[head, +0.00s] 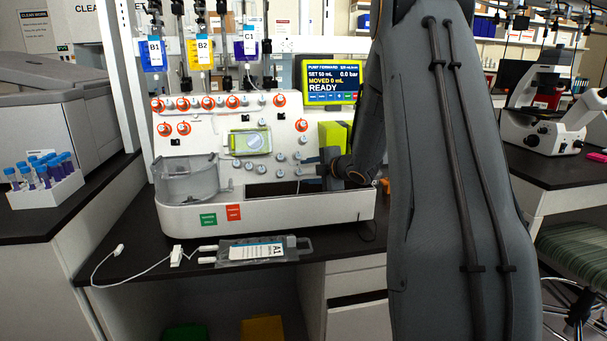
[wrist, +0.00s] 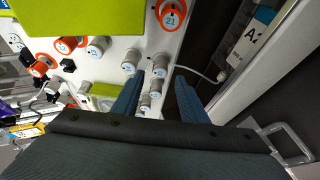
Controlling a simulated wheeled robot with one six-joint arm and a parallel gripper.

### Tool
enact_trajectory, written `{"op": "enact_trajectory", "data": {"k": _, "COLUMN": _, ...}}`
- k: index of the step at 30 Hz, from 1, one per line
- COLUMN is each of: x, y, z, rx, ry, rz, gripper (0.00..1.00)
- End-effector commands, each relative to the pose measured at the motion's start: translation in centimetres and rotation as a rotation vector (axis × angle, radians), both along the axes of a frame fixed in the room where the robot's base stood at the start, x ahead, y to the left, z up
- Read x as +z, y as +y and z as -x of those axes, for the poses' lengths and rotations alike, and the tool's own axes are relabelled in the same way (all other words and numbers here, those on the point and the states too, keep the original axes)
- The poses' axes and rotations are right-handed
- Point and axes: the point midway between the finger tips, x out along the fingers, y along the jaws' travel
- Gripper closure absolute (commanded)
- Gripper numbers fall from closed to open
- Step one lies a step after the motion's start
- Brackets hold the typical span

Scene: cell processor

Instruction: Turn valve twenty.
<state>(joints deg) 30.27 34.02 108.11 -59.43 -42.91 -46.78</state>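The cell processor (head: 170,150) stands on the bench with rows of valve knobs on its white front panel. My gripper (head: 326,163) is at the lower right of this panel in the head view. In the wrist view my gripper (wrist: 160,88) is open, with its two blue fingers apart. Small grey knobs (wrist: 157,88) show in the gap between the fingers; I cannot tell whether either finger touches one. A knob in an orange ring, labelled 21 (wrist: 171,18), is above the gap. I cannot make out which knob is valve twenty.
A lit screen (head: 333,85) reads READY. A clear bag labelled A1 (head: 257,251) lies at the bench's front, with a white tube to its left. Bags B1, B2 and C1 hang above the panel. A tube rack (head: 45,188) stands at left. A bag labelled A2 (wrist: 254,32) is right of the fingers.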

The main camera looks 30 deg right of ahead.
Motion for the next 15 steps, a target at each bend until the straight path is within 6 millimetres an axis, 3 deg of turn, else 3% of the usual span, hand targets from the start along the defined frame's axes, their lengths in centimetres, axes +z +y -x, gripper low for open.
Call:
{"op": "enact_trajectory", "data": {"k": 6, "x": 1.2, "y": -0.5, "z": 2.9, "rx": -0.001, "ry": -0.001, "rz": 0.0, "gripper": 0.6}}
{"op": "enact_trajectory", "data": {"k": 15, "x": 1.5, "y": -0.6, "z": 3.8, "rx": 0.0, "ry": -0.001, "rz": 0.0, "gripper": 0.6}}
